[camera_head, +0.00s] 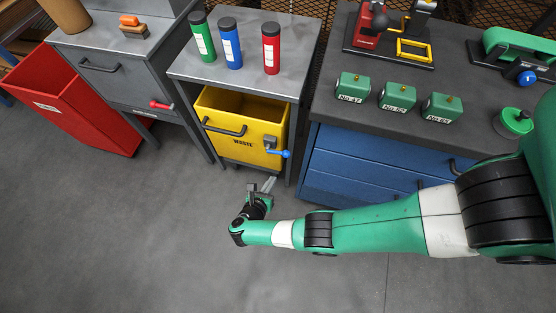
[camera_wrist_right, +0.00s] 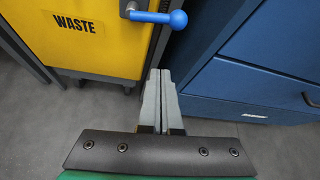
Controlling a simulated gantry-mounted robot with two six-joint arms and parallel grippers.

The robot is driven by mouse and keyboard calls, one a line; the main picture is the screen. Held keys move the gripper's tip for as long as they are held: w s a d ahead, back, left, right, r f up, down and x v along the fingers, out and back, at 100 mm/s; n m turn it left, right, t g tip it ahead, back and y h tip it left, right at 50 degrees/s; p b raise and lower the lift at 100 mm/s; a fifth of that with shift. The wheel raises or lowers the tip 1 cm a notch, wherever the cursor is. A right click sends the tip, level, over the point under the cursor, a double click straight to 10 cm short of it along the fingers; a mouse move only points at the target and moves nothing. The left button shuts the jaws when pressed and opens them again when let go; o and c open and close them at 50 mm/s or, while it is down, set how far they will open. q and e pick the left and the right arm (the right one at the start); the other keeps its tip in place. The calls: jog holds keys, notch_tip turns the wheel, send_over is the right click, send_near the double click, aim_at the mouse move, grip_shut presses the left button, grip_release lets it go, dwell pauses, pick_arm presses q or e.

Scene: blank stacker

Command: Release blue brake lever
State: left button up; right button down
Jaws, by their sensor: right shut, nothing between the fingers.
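The blue brake lever (camera_head: 279,153) is mounted at the right side of the yellow waste bin (camera_head: 217,112), under the middle grey cabinet. In the right wrist view the lever (camera_wrist_right: 162,18) lies roughly level, with its round knob at the right end, in front of the bin's right edge. My right gripper (camera_head: 268,184) is shut and empty, below the lever and apart from it. In the right wrist view its fingertips (camera_wrist_right: 160,73) are together, pointing up toward the gap between the bin and the blue drawers. My left gripper is not in view.
The blue drawer cabinet (camera_head: 376,158) stands close to the right of the bin and bounds the space there. A red lever (camera_head: 161,105) sits on the left grey cabinet, beside a red bin (camera_head: 68,98). The floor (camera_head: 150,230) in front is clear.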

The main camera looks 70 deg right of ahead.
jog(key=b+x, duration=0.4)
jog(key=x, duration=0.6)
pick_arm(q)
jog(key=p, duration=0.3)
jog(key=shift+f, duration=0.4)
pick_arm(e)
jog(key=r, duration=0.2)
jog(key=w+r, duration=0.1)
jog(key=r, duration=0.1)
jog(key=shift+d, duration=0.35)
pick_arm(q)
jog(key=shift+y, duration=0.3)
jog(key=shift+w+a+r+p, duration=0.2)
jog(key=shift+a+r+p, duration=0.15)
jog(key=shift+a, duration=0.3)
pick_arm(e)
jog(key=shift+r, duration=0.15)
